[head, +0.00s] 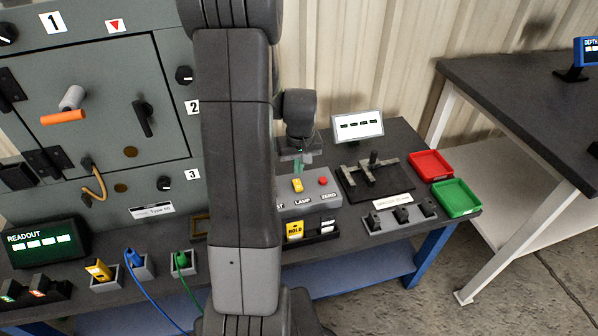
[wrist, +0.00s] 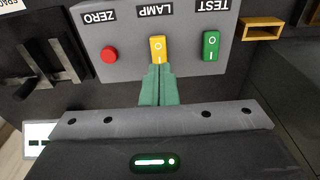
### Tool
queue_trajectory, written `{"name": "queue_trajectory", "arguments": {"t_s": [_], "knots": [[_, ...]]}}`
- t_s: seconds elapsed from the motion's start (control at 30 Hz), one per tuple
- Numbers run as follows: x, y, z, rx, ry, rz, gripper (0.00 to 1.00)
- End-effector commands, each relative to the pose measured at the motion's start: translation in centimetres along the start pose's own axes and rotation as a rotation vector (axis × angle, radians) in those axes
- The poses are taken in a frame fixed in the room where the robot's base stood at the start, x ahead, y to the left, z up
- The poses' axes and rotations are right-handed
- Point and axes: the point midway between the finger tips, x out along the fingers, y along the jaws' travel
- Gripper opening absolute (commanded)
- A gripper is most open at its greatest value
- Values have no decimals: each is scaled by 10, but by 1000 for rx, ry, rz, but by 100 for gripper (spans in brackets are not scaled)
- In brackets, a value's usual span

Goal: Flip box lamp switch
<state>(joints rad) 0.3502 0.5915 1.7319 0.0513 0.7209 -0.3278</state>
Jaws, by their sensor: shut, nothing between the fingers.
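The grey switch box (head: 318,201) stands on the bench and carries the yellow lamp switch (head: 297,185) above the LAMP label. In the wrist view the lamp switch (wrist: 158,49) is a yellow rocker marked O and I, between a red ZERO button (wrist: 109,54) and a green TEST rocker (wrist: 211,46). My gripper (head: 299,171) is over the box. In the wrist view its green fingertips (wrist: 157,70) are together and empty, right at the lower edge of the lamp switch. I cannot tell whether they touch it. My arm hides the TEST rocker in the head view.
A gauge fixture with dark bars (head: 372,172) and a small white display (head: 357,126) stand right of the box. Red (head: 431,164) and green (head: 456,198) trays lie at the bench's right end. A yellow HOLD block (head: 294,230) sits in front.

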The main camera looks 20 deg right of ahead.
Motion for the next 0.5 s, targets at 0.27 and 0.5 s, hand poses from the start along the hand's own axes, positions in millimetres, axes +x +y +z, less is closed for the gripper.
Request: {"name": "queue_trajectory", "arguments": {"t_s": [0.27,0.5], "knots": [[-59,0,0,1,1,1,0],[-77,0,1,1,-2,0,0]]}}
